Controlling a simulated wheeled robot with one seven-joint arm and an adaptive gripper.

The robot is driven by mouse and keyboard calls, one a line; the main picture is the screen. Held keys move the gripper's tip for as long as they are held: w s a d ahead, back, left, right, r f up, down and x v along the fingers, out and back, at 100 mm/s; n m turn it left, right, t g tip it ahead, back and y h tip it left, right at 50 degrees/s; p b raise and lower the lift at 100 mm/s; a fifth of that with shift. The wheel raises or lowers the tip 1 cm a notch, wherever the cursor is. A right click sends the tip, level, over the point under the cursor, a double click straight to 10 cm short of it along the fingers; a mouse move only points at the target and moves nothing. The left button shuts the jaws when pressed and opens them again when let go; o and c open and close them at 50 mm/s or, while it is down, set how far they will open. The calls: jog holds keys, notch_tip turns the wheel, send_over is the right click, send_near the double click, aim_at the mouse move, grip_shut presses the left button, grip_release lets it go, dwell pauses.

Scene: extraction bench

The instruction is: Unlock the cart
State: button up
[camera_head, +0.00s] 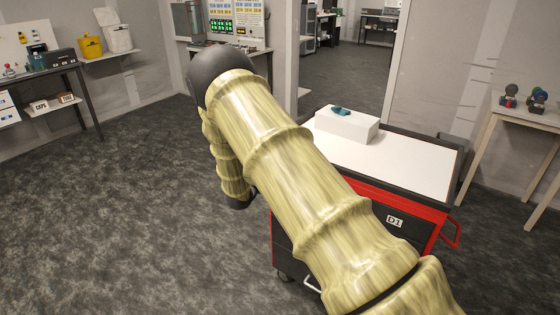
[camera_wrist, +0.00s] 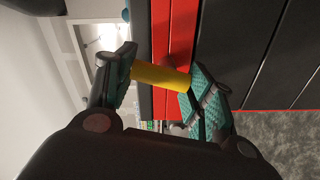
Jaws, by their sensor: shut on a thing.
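The cart (camera_head: 410,158) has a white top, a red frame and dark drawers, with a "D1" label (camera_head: 394,221) on its front. In the wrist view the cart's red and black face (camera_wrist: 182,35) is close up. My gripper (camera_wrist: 160,76) is shut on a short yellow cylinder (camera_wrist: 160,77), whose ends meet the teal pads of both fingers. The cylinder lies in front of the red frame; I cannot tell whether it is joined to the cart. In the head view my arm hides my gripper and part of the cart's front.
A white box (camera_head: 350,126) with a small teal item (camera_head: 340,112) stands on the cart. A side table (camera_head: 525,115) stands close to the cart's right. Shelves and a bench line the left wall. The carpet (camera_head: 130,220) at left is clear.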

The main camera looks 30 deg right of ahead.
jog(key=shift+w+a+n+p, duration=0.15)
jog(key=shift+n+p, duration=0.45)
jog(key=shift+n, duration=1)
jog(key=o, duration=1)
jog(key=shift+a, duration=0.1)
jog(key=v, duration=1.1)
jog(key=shift+s+a, duration=0.2)
jog(key=shift+a, duration=0.15)
jog(key=shift+f, duration=0.1)
